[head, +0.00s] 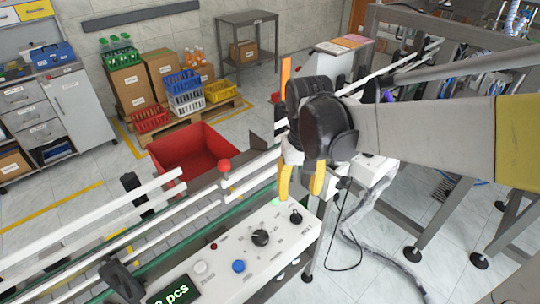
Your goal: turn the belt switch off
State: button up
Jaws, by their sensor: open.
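A white control panel (222,249) runs along the front of the conveyor. It carries a large black rotary knob (261,237), a smaller black knob (296,217) near its right end, a blue button (238,266) and a white button (200,267). The labels are too small to read, so I cannot tell which knob is the belt switch. A green lamp (275,203) near the far edge looks lit. My gripper (299,193) points down with two yellow fingers apart and nothing between them. It appears over the panel's right end, close to the smaller knob; contact is not clear.
White guide rails (100,223) run behind the panel, with a red knob (225,165) on a post. A display (172,291) sits at the panel's lower left. A red bin (190,150) stands behind. Cables (345,225) hang right of the panel.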

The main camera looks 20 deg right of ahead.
aim_at(296, 213)
notch_tip(296, 213, down, 10)
jog(key=b, duration=0.3)
jog(key=shift+r+b, duration=0.25)
jog(key=shift+b, duration=0.05)
grip_shut()
